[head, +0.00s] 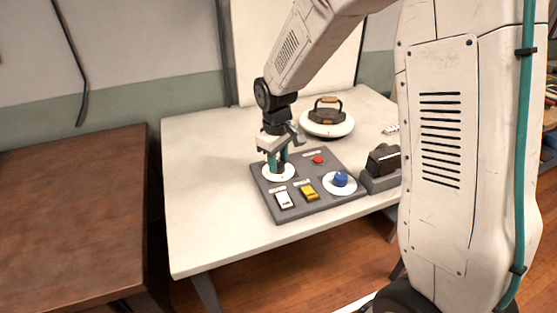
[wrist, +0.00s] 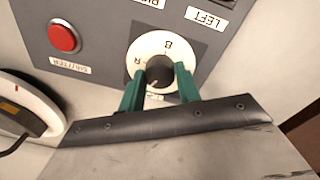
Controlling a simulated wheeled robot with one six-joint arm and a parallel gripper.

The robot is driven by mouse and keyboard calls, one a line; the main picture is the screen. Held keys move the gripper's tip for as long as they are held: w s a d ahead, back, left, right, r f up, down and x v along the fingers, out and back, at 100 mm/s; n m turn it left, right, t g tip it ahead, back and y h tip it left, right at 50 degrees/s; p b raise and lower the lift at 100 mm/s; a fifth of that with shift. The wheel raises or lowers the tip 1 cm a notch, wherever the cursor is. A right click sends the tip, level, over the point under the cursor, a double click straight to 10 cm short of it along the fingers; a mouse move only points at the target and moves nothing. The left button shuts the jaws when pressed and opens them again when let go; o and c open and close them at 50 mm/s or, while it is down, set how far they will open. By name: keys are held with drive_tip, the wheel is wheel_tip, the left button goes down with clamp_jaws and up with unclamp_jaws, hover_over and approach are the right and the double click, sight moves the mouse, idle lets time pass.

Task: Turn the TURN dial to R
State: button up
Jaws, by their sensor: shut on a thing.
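The dial held by my gripper has a white disc (head: 270,178) at the back left of the grey control panel (head: 317,207). In the wrist view its dark knob (wrist: 159,72) sits at the middle of the white disc (wrist: 150,43). The letters R and B show on the disc, R to the left of the knob and B above it. My gripper (head: 277,166) points down over the dial, its teal fingers (wrist: 160,76) shut on the knob from both sides. A small pale mark shows low on the knob. The label below the disc is mostly hidden.
The panel also carries a red button (head: 318,160), a white switch (head: 284,200), a yellow switch (head: 308,192) and a blue knob (head: 340,179) on a white disc. A dark device (head: 382,165) stands right of it, and an iron (head: 327,112) behind. The table's left side is clear.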

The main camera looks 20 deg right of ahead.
drive_tip(key=m, duration=0.6)
drive_tip(key=shift+w+m, duration=0.1)
drive_tip(key=shift+m, duration=0.2)
drive_tip(key=m, duration=0.6)
drive_tip(key=shift+g, duration=0.3)
drive_tip(key=o, duration=1)
drive_tip(key=shift+r, duration=0.1)
drive_tip(key=r, duration=0.7)
drive_tip(key=shift+w+a+r, duration=0.1)
drive_tip(key=shift+a+r, duration=0.1)
drive_tip(key=shift+r, duration=0.15)
